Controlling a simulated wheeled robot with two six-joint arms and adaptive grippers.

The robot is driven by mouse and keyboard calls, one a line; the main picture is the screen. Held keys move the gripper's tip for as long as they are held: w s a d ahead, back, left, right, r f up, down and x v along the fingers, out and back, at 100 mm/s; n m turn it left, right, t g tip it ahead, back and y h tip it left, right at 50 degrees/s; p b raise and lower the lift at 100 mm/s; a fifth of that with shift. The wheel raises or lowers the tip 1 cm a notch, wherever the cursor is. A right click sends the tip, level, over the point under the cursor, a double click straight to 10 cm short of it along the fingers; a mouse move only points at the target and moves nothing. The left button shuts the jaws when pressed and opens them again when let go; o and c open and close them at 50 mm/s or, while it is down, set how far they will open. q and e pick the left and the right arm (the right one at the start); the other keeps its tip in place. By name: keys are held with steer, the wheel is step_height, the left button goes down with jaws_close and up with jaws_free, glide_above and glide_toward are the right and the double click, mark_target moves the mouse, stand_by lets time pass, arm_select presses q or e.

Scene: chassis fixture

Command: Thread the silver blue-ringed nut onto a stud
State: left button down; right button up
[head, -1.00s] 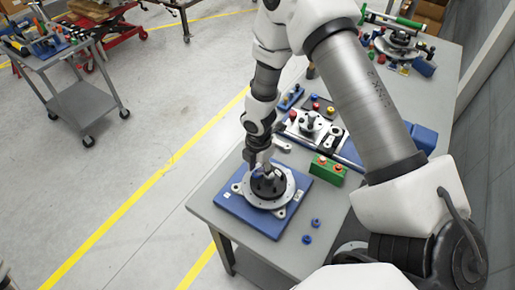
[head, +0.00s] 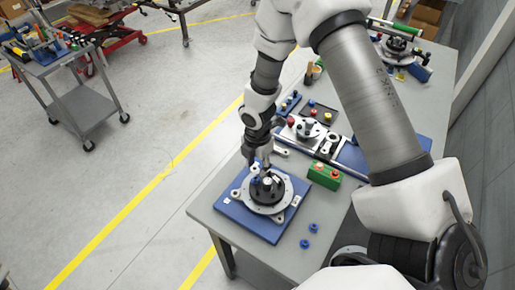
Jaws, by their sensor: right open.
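The fixture is a blue base plate (head: 234,214) carrying a silver flange (head: 284,205) with a black hub (head: 269,190) in its middle. My right gripper (head: 262,166) is open, pointing down just above the hub. A small bluish-silver piece, possibly a nut, shows at the hub's upper left beside the fingers; whether it sits on a stud or touches a finger is too small to tell. The individual studs are not clear. Two small blue-ringed nuts, one farther (head: 314,227) and one nearer (head: 305,243), lie on the table right of the plate. My left gripper is not in view.
My right arm spans the table's right part. The table's near left edge runs close to the blue plate.

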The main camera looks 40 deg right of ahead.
steer(key=shift+r, duration=0.9)
steer(key=shift+s+m, duration=0.2)
steer(key=shift+m, duration=0.9)
steer(key=f+m+b, duration=0.1)
steer(key=m+b, duration=0.1)
steer(key=b, duration=0.1)
steer(key=f+m+b, duration=0.1)
steer(key=m+b, duration=0.2)
steer(key=f+m+b, duration=0.1)
steer(key=m+b, duration=0.2)
steer(key=shift+w+a+f+b, duration=0.2)
steer(key=shift+w+f+b, duration=0.1)
steer(key=shift+w+b, duration=0.1)
steer(key=shift+r, duration=0.1)
steer(key=shift+s, duration=0.1)
